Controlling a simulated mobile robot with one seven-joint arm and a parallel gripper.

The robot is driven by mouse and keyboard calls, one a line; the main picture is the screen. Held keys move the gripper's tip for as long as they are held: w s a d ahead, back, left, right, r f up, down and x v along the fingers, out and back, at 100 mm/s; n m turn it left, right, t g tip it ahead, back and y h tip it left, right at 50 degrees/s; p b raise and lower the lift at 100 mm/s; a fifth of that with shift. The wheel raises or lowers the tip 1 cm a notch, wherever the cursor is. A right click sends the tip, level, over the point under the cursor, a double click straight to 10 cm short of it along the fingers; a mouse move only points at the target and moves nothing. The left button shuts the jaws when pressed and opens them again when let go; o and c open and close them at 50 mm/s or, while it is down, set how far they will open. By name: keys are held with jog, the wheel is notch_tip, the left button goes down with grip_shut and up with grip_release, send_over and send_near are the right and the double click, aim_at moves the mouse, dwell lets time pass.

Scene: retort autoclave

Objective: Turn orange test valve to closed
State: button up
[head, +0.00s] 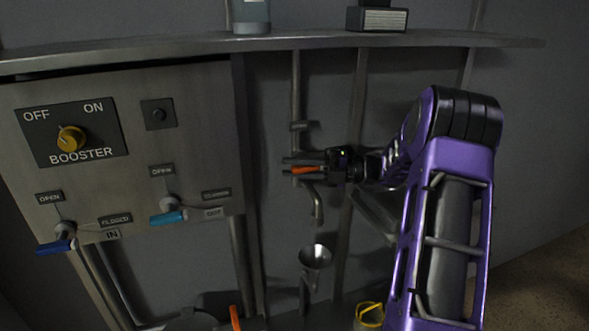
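The orange test valve handle (308,170) shows in the head view on a thin vertical pipe, above a curved spout (317,205). It points roughly sideways, close to level. My gripper (303,168) reaches in from the right, with its dark fingers at the handle. The handle shows between or just in front of the fingers. I cannot tell whether they touch or grip it. The valve body is partly hidden by the fingers. No open or closed label is readable beside this valve.
A panel on the left carries the yellow booster knob (71,138), a dark blue valve handle (56,247) and a light blue one (168,217). A funnel (316,257) sits below the spout. A shelf (440,39) runs above. An orange part (235,318) shows at the bottom edge.

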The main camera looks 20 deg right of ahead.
jog(key=shift+o, duration=1.4)
jog(key=v, duration=1.7)
jog(key=shift+d+p, duration=0.25)
jog(key=shift+p, duration=0.05)
